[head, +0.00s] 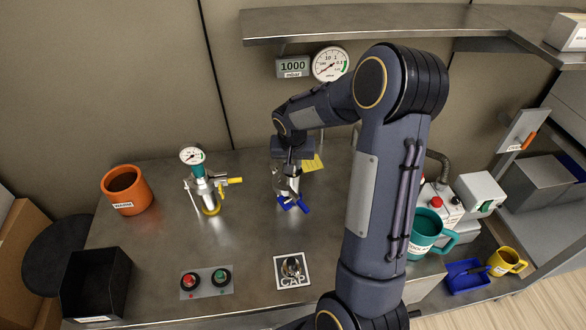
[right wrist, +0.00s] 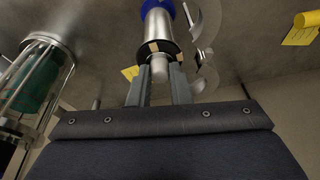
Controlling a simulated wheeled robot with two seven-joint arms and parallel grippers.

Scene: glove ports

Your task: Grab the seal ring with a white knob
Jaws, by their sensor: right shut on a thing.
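The seal ring (right wrist: 159,49) shows in the right wrist view as a dark disc with a pale knob (right wrist: 159,68) pointing at my gripper. My right gripper (right wrist: 158,77) is shut on this knob, one finger on each side. The ring sits at the end of a silver cylinder (right wrist: 157,28) with a blue part beyond. I cannot tell whether ring and cylinder touch. In the head view my right gripper (head: 287,168) points down over a silver fitting with a blue handle (head: 293,203); the ring is not clear there. My left gripper is not in view.
A silver fitting with a gauge and yellow handle (head: 209,193) stands to the left. An orange pot (head: 127,190), black bin (head: 95,285), red and green buttons (head: 205,281) and a CAP mat (head: 293,283) are on the bench. A teal mug (head: 424,232) stands right of my arm.

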